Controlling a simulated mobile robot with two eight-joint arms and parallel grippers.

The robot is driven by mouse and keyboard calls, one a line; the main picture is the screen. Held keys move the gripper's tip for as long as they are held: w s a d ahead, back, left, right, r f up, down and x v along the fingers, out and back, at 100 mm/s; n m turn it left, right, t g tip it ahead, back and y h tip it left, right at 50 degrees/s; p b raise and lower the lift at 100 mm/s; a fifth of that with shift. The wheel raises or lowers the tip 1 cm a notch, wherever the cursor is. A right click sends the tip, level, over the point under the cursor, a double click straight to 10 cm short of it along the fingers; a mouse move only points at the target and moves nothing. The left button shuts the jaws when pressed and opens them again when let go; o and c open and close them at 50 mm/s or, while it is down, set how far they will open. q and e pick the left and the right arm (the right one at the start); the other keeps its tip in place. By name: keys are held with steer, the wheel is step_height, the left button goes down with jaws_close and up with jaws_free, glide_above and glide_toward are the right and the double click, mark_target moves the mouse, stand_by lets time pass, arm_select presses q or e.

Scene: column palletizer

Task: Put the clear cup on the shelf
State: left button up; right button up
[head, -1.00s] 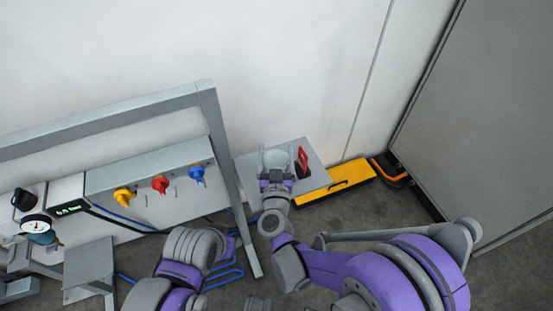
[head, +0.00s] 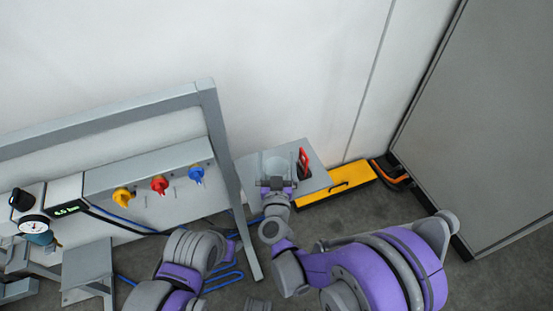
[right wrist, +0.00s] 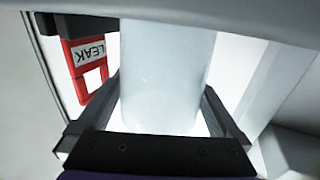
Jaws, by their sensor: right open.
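The clear cup (head: 277,163) is a pale, see-through cylinder at the small grey shelf (head: 319,179) against the wall. My right gripper (head: 277,181) is open, at the cup's near side. In the right wrist view the cup (right wrist: 165,65) stands between the two dark fingers (right wrist: 158,95), with a slight gap visible near the right finger. I cannot tell whether its base rests on the shelf. My left arm shows at the bottom of the head view, but its gripper is not in view.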

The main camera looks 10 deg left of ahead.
steer(key=b+v, duration=0.1)
steer(key=v, duration=1.1)
steer(key=shift+r, duration=0.1)
